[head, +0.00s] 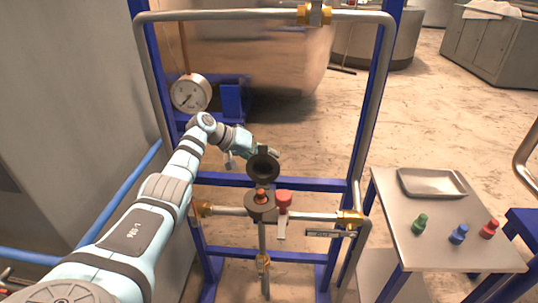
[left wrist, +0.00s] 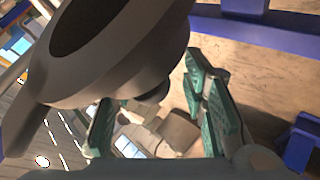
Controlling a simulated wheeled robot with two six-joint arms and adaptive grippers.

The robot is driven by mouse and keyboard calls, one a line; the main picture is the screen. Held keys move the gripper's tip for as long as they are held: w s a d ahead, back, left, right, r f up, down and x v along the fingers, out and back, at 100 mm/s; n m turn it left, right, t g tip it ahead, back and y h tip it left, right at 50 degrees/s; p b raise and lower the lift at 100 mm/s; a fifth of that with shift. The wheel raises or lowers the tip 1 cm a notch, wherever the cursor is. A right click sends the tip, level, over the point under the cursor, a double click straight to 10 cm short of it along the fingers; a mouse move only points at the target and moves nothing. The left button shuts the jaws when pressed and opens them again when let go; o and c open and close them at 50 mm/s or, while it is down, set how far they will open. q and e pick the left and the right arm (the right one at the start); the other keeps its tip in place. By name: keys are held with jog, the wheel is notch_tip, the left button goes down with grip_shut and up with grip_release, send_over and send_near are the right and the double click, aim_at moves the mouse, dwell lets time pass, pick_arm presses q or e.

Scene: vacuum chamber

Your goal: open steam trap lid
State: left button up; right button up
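The steam trap body (head: 261,208) sits on the horizontal pipe, with a small orange-red part showing in its top. Its dark round lid (head: 262,169) appears tilted up above the body, with its hollow underside towards the head camera. In the left wrist view the lid (left wrist: 110,60) fills the upper left, with a knob-like part at its lower edge. My left gripper (head: 236,158) is just behind and left of the lid. Its green-padded fingers (left wrist: 155,115) are apart with nothing clamped between them; I cannot tell whether one touches the lid. My right gripper is out of view.
A red-handled valve (head: 283,202) stands right beside the trap. Blue posts and grey pipes frame the area, with a pressure gauge (head: 190,93) at upper left. A side table (head: 400,225) at right holds a metal tray (head: 432,183) and green, blue and red small pieces.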

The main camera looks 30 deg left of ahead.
pick_arm(q)
jog(key=shift+s+a+f, duration=0.15)
jog(key=shift+f, duration=0.05)
jog(key=shift+r, duration=0.25)
jog(key=v, duration=0.7)
jog(key=shift+r, duration=0.1)
dwell(0.3)
